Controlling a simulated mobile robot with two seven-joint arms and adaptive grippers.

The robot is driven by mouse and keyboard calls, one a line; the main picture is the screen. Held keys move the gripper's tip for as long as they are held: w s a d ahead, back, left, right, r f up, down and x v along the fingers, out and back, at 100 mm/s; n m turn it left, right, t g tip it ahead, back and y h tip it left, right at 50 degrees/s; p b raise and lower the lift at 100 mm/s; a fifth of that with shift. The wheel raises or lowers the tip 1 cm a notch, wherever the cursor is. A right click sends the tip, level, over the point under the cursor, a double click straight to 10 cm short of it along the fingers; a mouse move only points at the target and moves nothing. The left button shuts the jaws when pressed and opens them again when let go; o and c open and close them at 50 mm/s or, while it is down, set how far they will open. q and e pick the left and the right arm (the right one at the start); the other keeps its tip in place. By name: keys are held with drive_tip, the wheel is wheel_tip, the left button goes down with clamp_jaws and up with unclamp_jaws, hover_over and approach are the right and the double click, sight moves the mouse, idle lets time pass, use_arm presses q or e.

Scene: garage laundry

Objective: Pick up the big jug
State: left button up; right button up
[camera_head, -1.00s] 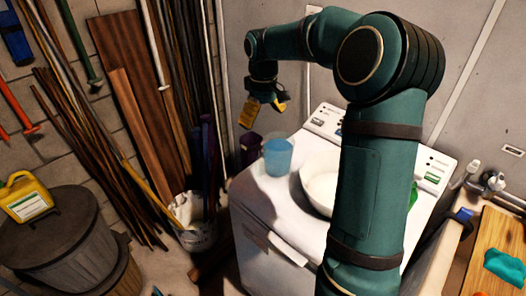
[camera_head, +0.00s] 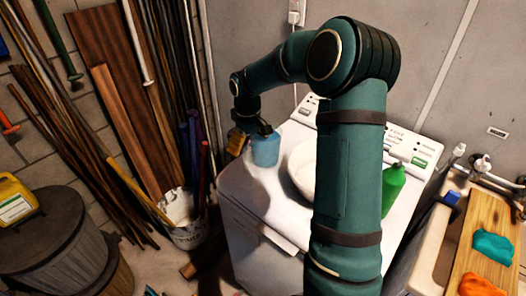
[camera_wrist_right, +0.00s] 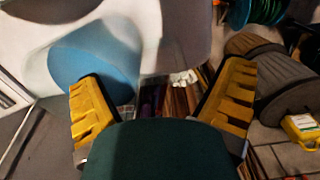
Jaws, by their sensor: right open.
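A light blue, translucent-looking container (camera_head: 266,150), perhaps the big jug, stands on the left of the white washing machine's top. A yellow jug (camera_head: 15,200) with a white label is at the far left on a dark lidded bin; the wrist view also shows it (camera_wrist_right: 302,130). My right gripper (camera_head: 248,142) is right beside the blue container, partly overlapping its upper left. In the wrist view its yellow fingers (camera_wrist_right: 161,105) are spread and empty, with the blue container (camera_wrist_right: 95,52) beyond the left finger. I cannot tell whether they touch. My left gripper is out of view.
A white bowl (camera_head: 301,172) and a green bottle (camera_head: 393,186) stand on the washing machine (camera_head: 250,215), partly behind my right arm. A white bucket (camera_head: 190,233) and leaning boards (camera_head: 125,100) are to the left. A sink with a wooden board (camera_head: 483,240) is at the right.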

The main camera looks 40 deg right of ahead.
drive_tip(key=shift+f, duration=0.65)
drive_tip(key=c, duration=1.3)
drive_tip(key=shift+r, duration=0.1)
drive_tip(key=shift+c, duration=0.9)
drive_tip(key=shift+r, duration=0.1)
